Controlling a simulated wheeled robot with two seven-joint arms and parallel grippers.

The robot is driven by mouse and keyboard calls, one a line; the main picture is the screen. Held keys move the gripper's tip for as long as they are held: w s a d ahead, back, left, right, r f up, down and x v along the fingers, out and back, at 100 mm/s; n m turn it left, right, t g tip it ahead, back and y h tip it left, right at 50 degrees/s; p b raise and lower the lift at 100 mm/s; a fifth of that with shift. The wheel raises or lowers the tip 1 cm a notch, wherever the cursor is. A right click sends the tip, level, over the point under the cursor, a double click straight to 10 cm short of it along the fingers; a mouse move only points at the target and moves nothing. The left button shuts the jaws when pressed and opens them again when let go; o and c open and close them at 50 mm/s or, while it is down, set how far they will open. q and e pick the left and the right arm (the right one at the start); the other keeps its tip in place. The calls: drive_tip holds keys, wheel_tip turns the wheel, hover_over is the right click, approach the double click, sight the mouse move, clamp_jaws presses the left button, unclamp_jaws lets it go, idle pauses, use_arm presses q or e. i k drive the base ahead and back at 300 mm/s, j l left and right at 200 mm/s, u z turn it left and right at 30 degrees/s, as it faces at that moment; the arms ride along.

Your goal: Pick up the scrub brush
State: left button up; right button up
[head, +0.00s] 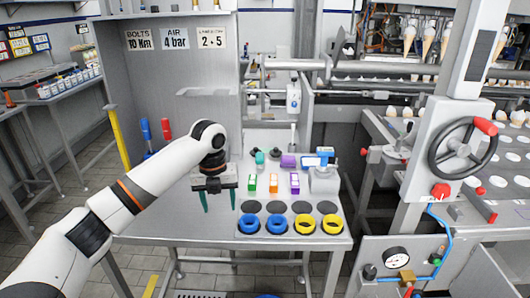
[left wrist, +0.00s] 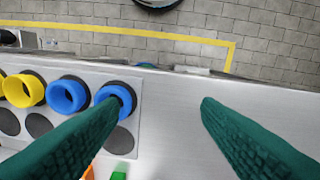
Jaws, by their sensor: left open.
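I cannot single out a scrub brush with certainty in either view. Two upright handles, one blue (head: 145,131) and one red (head: 166,128), stand at the back left of the steel table (head: 190,226); their lower ends are unclear. My left gripper (head: 218,204) is open and empty, pointing down over the table, left of the coloured rings. In the left wrist view its green fingers (left wrist: 161,104) are wide apart with bare steel between them. My right gripper is in neither view.
Blue rings (head: 249,232) and yellow rings (head: 305,232) line the table's front edge. Behind them stand small green (head: 253,183), orange (head: 273,184) and purple (head: 294,184) items. A valve panel with a handwheel (head: 432,150) stands at the right. The table's left part is clear.

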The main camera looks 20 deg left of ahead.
sight(259, 157)
drive_tip(key=i, duration=1.3)
